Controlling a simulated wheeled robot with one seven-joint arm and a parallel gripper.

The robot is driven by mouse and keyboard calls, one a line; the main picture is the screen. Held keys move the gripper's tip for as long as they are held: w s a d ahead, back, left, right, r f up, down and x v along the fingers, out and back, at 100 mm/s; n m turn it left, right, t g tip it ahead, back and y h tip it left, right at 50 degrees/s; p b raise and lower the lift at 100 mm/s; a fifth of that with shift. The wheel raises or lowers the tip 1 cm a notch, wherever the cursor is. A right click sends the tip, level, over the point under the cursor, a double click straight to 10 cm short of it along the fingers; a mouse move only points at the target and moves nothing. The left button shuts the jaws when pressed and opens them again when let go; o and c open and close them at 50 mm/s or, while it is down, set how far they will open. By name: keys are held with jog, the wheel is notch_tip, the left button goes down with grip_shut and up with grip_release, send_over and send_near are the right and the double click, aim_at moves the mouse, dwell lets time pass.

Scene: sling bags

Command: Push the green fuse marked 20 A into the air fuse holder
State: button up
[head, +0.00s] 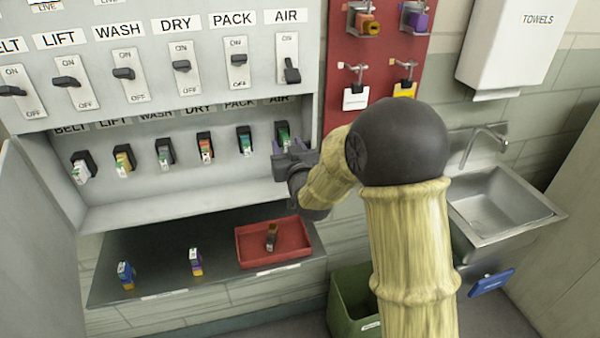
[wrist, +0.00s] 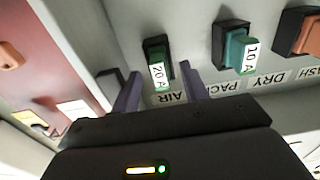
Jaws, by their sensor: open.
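The green fuse (head: 284,137) sits in the black air fuse holder (head: 280,127), the rightmost of the row. In the wrist view the same fuse (wrist: 157,70) shows its white 20 A label facing me, with the dark holder (wrist: 153,45) behind it. I cannot tell how deep the fuse sits. My gripper (head: 291,147) is open right in front of this holder. In the wrist view its two purple fingers (wrist: 160,75) stand apart on either side of the fuse's line, with a visible gap at each side. The gripper hides part of the holder's surroundings in the head view.
The teal 10 A fuse (wrist: 237,50) in the pack holder is close beside one finger. The air switch (head: 291,70) points down; other switches point up.

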jog(key=b+v, duration=0.6)
jog(key=v, duration=1)
jog(key=shift+b, duration=0.3)
jog(key=d+f+g+h, duration=0.2)
jog(key=d+f+g, duration=0.2)
jog(key=f, duration=0.3)
jog(key=s+d+f+m+g+h, duration=0.3)
jog(key=s+d+f+g, duration=0.8)
jog(key=s, duration=0.3)
jog(key=w+p+v, duration=0.2)
jog(key=p+v, duration=0.9)
jog(key=p, duration=0.1)
jog(key=shift+a+r+p, duration=0.3)
jog(key=shift+a+p, duration=0.05)
jog(key=shift+a, duration=0.1)
